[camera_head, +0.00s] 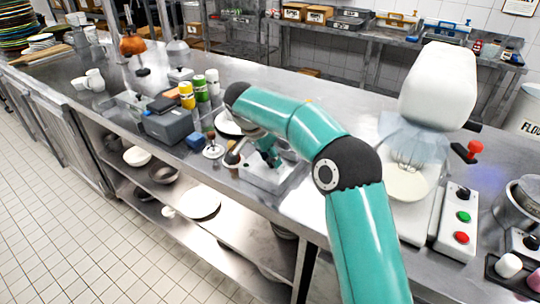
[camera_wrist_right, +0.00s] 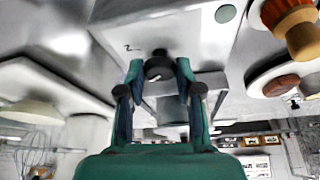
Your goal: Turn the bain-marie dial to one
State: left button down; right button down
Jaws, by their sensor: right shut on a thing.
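The bain-marie is a low steel box on the counter, below my right gripper in the head view (camera_head: 283,182). In the right wrist view its pale metal face (camera_wrist_right: 185,40) fills the upper middle, with a small dark mark left of the dial that I cannot read surely. The black dial (camera_wrist_right: 158,69) sits between the fingertips. My right gripper (camera_wrist_right: 160,72) is shut on the dial, one finger on each side. In the head view the right gripper (camera_head: 266,157) is partly hidden by its own arm, and the dial is hidden there. My left gripper is not in view.
A white stand mixer (camera_head: 437,90) with a bowl and a button box (camera_head: 460,222) stand to the right. Left of the bain-marie are a blue block (camera_head: 196,141), a grey container (camera_head: 168,124) and several bottles. The counter's front edge is close.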

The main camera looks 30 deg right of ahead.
jog(key=shift+m, duration=0.4)
jog(key=c, duration=0.8)
grip_release()
jog(key=shift+o, duration=0.2)
jog(key=shift+r, duration=0.1)
jog(key=v, duration=1.1)
jog(key=shift+a+r, duration=0.15)
jog(key=shift+r, duration=0.2)
jog(key=shift+w, duration=0.1)
